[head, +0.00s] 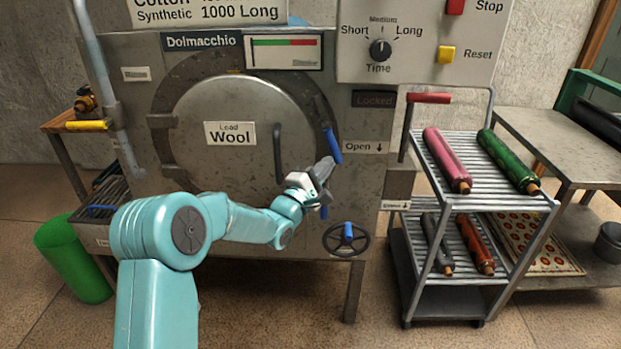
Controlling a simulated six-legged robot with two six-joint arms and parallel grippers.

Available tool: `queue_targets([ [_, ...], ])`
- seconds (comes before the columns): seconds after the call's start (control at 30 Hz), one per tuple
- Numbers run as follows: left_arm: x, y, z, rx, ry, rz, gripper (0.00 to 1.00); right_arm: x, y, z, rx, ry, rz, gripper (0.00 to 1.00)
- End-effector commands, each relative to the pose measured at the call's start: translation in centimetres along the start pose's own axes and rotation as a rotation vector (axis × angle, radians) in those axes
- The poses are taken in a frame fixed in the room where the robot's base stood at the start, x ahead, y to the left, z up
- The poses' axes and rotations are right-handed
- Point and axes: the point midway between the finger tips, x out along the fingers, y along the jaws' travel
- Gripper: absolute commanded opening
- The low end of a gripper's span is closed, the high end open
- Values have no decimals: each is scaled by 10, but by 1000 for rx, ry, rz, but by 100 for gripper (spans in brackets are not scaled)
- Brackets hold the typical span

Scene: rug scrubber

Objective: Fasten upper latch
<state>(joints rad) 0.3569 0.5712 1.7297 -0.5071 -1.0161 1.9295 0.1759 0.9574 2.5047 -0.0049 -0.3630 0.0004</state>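The grey washing machine's round door (228,112) is shut, with a "Load Wool" label and a dark vertical handle (279,153). The upper latch (331,143) is at the door's right edge, with a blue handle slanting down to the right. My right gripper is out of view.
A black wheel with a blue grip (347,238) is low on the machine. A control panel (410,40) is above right, with "Locked" and "Open" labels below it. A wire cart (470,200) with coloured rolls stands right. A green cylinder (74,258) stands left.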

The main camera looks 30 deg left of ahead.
Motion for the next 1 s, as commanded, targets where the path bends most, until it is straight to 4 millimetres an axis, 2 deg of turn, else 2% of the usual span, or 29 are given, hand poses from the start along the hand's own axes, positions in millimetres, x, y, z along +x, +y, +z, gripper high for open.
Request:
queue_targets([
  [0.03,0,-12,1,-37,-3,28,0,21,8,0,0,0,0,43],
  [0.6,26,-16,41,-491,-5,331,0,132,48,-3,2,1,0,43],
  [0.8,35,-10,54,-648,-5,434,0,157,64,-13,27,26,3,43],
  [1.0,44,-1,66,-790,-3,528,0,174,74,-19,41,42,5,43],
])
